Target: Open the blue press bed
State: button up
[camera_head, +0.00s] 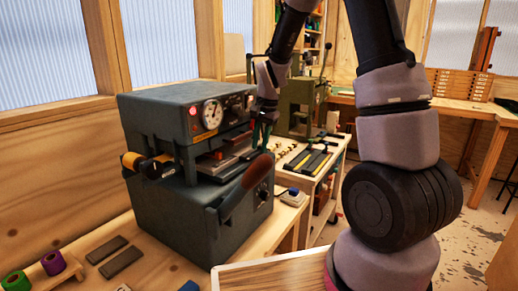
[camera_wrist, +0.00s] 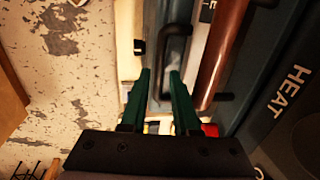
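The press (camera_head: 170,110) is a dark blue-grey machine on the wooden bench, with a dial gauge and a lit red lamp on its upper front. Its bed (camera_head: 222,160) shows as a grey plate in the slot between the upper and lower housings. My gripper (camera_head: 262,135) is in front of the slot's right side. In the wrist view its two green fingers (camera_wrist: 160,72) are apart with nothing clearly held between them. A black bar handle (camera_wrist: 176,45) lies just beyond the fingertips, partly behind the right finger. I cannot tell whether they touch.
A brown lever handle (camera_head: 245,190) slants across the press front; it also shows right of the fingers in the wrist view (camera_wrist: 220,50). A cart (camera_head: 310,160) with tools stands to the right. Foil rolls (camera_head: 53,263) and dark blocks (camera_head: 120,260) lie on the bench.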

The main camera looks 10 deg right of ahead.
jog(key=shift+a+f, duration=0.1)
jog(key=shift+f, duration=0.8)
grip_shut()
jog(key=shift+w, duration=0.1)
dwell(0.8)
